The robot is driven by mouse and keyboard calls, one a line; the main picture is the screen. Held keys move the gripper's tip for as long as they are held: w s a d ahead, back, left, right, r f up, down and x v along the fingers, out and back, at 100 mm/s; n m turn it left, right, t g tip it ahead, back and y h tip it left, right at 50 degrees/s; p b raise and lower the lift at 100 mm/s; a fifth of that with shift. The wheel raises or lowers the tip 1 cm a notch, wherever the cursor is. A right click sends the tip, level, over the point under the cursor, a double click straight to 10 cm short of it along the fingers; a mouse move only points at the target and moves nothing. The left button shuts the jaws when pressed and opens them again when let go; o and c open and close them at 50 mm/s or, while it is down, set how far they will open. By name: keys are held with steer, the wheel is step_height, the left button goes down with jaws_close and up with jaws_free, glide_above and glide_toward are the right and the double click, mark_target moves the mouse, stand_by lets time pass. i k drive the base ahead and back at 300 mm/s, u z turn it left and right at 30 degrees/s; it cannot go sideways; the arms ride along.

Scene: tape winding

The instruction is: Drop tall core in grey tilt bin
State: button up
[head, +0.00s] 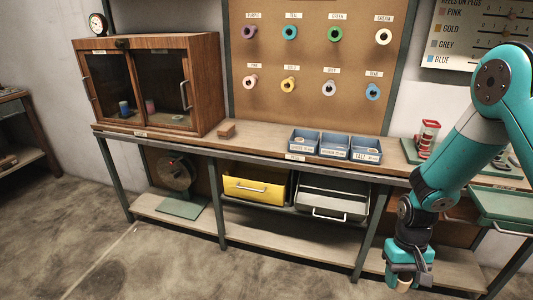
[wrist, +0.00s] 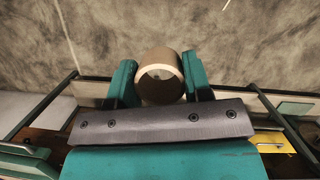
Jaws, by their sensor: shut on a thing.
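A tall beige core (wrist: 160,78) is between the two teal fingers of my gripper (wrist: 158,90) in the wrist view. The fingers are shut on its sides. In the head view the core (head: 403,284) shows as a small pale end below my gripper (head: 409,272), low at the right front and clear of the bench. The grey tilt bin (head: 330,208) is on the shelf under the bench, left of and behind my gripper. Its front leans outward and its top looks open; its inside is mostly hidden.
A yellow bin (head: 256,189) is left of the grey bin. Small blue trays (head: 336,146) stand on the bench (head: 260,143) above. A bench leg (head: 362,262) and a green tray (head: 503,205) are near my arm. The floor in front is clear.

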mark_target(331, 211)
steer(key=u, duration=1.55)
steer(key=i, duration=1.6)
steer(key=z, duration=0.6)
steer(key=i, duration=0.75)
steer(key=z, duration=0.75)
